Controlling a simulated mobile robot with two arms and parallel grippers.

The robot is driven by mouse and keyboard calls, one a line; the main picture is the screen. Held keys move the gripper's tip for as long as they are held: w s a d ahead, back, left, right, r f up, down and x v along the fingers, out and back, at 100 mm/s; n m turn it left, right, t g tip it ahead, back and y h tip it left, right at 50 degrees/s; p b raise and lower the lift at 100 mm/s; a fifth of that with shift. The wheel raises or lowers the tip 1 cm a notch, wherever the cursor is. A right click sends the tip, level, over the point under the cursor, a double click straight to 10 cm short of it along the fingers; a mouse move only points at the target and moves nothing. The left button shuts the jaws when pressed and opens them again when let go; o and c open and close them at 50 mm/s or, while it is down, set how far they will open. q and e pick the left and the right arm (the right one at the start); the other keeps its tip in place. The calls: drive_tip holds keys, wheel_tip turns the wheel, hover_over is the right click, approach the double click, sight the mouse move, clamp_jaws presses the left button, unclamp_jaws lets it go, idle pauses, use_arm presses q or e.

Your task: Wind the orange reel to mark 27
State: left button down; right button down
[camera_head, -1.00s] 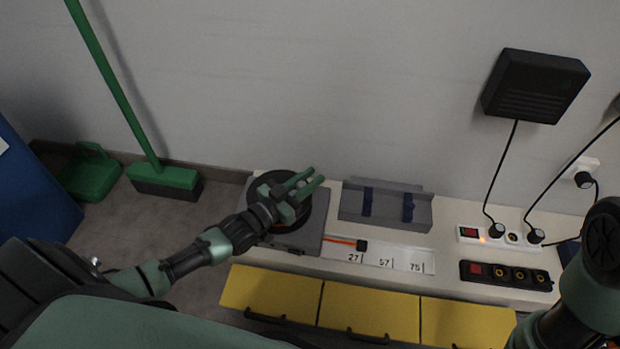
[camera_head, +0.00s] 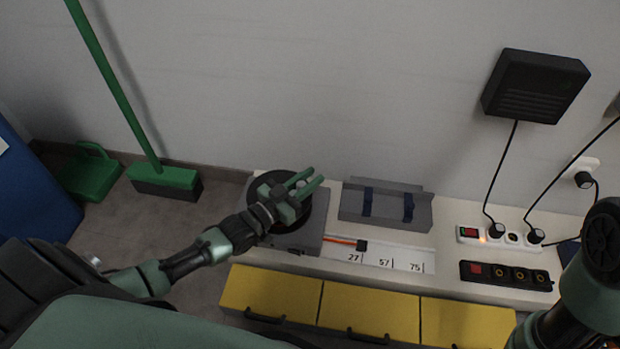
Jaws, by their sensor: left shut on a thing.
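The reel (camera_head: 262,187) is a dark round disc with a little orange showing, on a grey base plate (camera_head: 308,236) at the left end of the white bench. My left gripper (camera_head: 306,184) is over the reel, shut on a part of it that the fingers hide. An orange strip (camera_head: 340,240) runs from the base to a black slider (camera_head: 362,246). The slider stands at about the 27 line on the white scale (camera_head: 400,258), which also reads 57 and 75. My right arm shows at the right edge; its gripper is out of view.
A grey holder with blue straps (camera_head: 385,206) stands behind the scale. Power strips (camera_head: 505,276) and cables lie at the right. Yellow drawers (camera_head: 370,312) are below the bench. A green broom (camera_head: 165,178) and dustpan (camera_head: 92,173) are at the left.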

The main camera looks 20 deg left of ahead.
use_arm(q)
drive_tip(key=m+h, duration=0.1)
drive_tip(key=s+g+h, duration=0.1)
drive_tip(key=shift+d+m+h, duration=0.3)
drive_tip(key=shift+d+m, duration=0.05)
drive_tip(key=shift+m, duration=0.05)
drive_tip(key=shift+s, duration=0.1)
drive_tip(key=c, duration=1.2)
unclamp_jaws()
drive_tip(key=shift+c, duration=0.2)
